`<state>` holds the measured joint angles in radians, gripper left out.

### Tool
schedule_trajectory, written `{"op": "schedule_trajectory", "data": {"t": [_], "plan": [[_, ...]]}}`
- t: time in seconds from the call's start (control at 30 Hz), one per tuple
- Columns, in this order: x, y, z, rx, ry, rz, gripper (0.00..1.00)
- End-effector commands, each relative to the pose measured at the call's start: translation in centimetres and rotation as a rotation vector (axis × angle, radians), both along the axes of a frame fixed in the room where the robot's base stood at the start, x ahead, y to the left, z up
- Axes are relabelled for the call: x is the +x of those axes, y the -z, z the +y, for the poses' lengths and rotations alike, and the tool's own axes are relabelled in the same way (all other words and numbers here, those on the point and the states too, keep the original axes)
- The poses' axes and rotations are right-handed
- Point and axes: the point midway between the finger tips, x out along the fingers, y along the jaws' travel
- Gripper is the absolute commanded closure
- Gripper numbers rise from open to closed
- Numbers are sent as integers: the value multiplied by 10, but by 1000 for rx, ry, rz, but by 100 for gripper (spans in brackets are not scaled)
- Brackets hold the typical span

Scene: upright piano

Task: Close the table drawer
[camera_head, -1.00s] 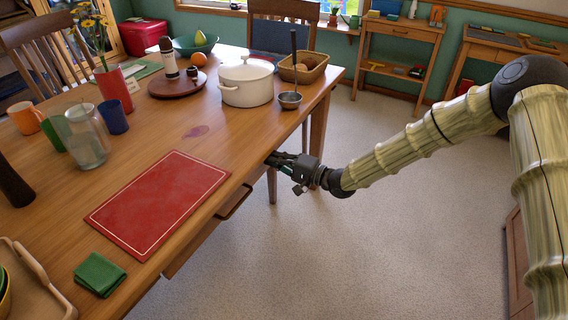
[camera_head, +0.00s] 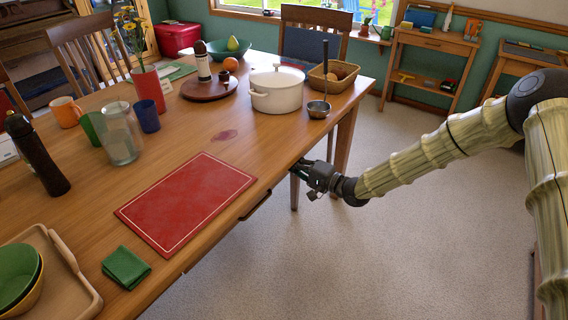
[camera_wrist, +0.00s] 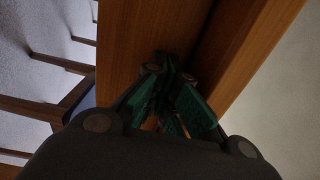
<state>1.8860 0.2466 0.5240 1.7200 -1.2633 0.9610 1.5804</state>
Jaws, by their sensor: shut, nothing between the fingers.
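The wooden table's drawer is on the near right side, under the tabletop edge. Its dark handle (camera_head: 258,204) shows just below that edge. Little of the drawer front is in view, and it looks nearly flush, though the tabletop hides any small gap. My gripper (camera_head: 302,166) is shut and empty at the table's right edge, beyond the handle. Its fingertips are partly under the edge. In the wrist view, the green-padded fingers (camera_wrist: 170,78) are close against wooden boards (camera_wrist: 150,30); whether they touch is unclear.
On the tabletop are a red placemat (camera_head: 186,203), a folded green cloth (camera_head: 126,267), a white pot (camera_head: 276,91), a ladle (camera_head: 319,107) and a basket (camera_head: 333,76). A chair (camera_head: 312,35) stands at the far end. Carpet (camera_head: 420,240) to the right is clear.

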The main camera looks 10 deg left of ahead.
Motion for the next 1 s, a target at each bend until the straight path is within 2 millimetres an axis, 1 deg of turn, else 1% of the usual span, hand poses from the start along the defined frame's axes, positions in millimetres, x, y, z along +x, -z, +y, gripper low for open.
{"op": "schedule_trajectory", "data": {"t": [0.03, 0.27, 0.37, 0.43, 0.57, 0.67, 1.0], "plan": [[1, -2, 3, 3, -1, -3, 100], [1, -4, 5, 3, -3, -5, 100], [0, -4, 1, 3, -2, -5, 100], [-1, -5, -5, 4, -2, -4, 100], [-7, -5, -25, 4, 1, -4, 100], [-13, -4, -44, 3, 4, -1, 100], [-39, -2, -96, 2, -3, -2, 100]]}}
